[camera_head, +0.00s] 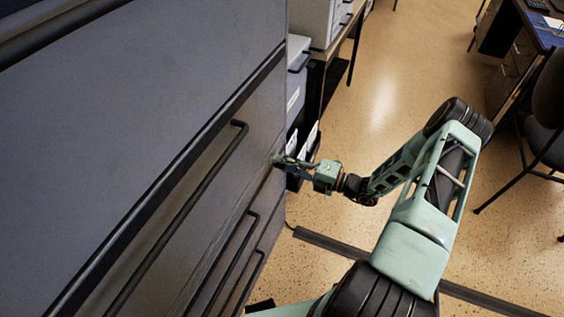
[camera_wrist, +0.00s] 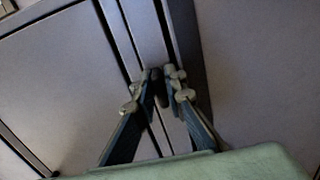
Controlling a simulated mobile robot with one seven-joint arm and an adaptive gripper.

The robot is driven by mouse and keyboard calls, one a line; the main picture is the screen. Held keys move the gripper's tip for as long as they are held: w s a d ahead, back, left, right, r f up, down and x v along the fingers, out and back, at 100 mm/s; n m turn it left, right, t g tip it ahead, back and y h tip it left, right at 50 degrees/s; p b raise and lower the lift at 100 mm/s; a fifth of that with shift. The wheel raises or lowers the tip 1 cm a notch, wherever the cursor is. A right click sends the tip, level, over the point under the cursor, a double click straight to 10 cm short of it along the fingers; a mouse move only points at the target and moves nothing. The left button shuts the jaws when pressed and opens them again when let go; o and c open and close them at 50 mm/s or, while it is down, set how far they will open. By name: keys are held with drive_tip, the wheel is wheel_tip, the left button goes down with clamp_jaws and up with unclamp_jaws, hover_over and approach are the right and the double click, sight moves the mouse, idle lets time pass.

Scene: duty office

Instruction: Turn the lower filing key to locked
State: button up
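The grey filing cabinet (camera_head: 235,130) fills the left of the head view, with its drawer fronts facing right. My gripper (camera_head: 282,160) is at the far right part of the cabinet front. In the wrist view my gripper (camera_wrist: 162,80) has its two fingertips close together on either side of a small dark piece, which looks like the lower filing key (camera_wrist: 160,90). The fingers mostly cover it, and its turn angle cannot be told. In the head view the key is hidden by my gripper.
Long dark drawer handles (camera_head: 185,210) stick out from the cabinet front. Beyond the cabinet stands a side table (camera_head: 330,50) with boxes beneath. A desk (camera_head: 520,45) and a dark chair (camera_head: 548,110) are at the right. Speckled floor (camera_head: 400,80) lies open between.

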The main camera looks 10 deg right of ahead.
drive_tip(key=shift+o, duration=1.2)
drive_tip(key=shift+d, duration=0.1)
drive_tip(key=v, duration=1.2)
